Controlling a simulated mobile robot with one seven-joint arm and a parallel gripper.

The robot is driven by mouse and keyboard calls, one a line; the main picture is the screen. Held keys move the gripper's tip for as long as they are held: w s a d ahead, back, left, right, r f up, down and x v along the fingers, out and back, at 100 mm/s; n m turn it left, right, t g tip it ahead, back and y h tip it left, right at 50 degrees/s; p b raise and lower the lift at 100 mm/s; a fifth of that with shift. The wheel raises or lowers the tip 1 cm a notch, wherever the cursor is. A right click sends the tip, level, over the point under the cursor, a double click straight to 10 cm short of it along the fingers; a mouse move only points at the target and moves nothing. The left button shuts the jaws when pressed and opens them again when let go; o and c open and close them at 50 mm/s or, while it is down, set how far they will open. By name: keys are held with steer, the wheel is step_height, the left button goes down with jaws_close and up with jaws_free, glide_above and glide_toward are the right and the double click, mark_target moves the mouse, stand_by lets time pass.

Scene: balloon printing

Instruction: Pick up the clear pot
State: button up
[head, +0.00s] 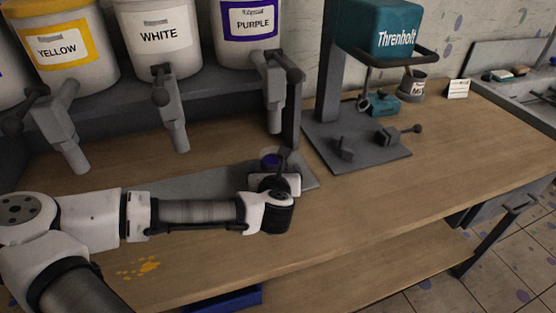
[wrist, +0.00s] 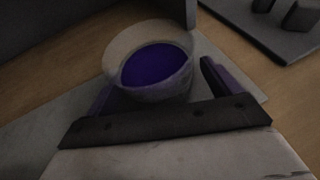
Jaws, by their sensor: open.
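The clear pot (wrist: 152,62) holds purple liquid and stands upright on a grey plate on the bench. In the head view the pot (head: 270,160) shows only in part, under the purple dispenser's tap and behind my gripper. My gripper (head: 279,172) reaches it from the front. In the wrist view my gripper (wrist: 158,88) is open, with one finger on the left and one on the right of the pot's near side. I cannot tell whether either finger touches it.
Yellow (head: 70,50), white (head: 158,40) and purple (head: 250,30) dispensers stand on a shelf, their taps hanging over the bench. A teal mixer (head: 385,30) stands at the right on a grey base (head: 375,152). Yellow paint stains the front.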

steer(key=shift+w+f, duration=0.2)
steer(key=shift+w, duration=0.2)
steer(key=shift+s+r, duration=0.15)
steer(key=shift+s, duration=0.05)
steer(key=c, duration=1.3)
steer(key=shift+r, duration=0.1)
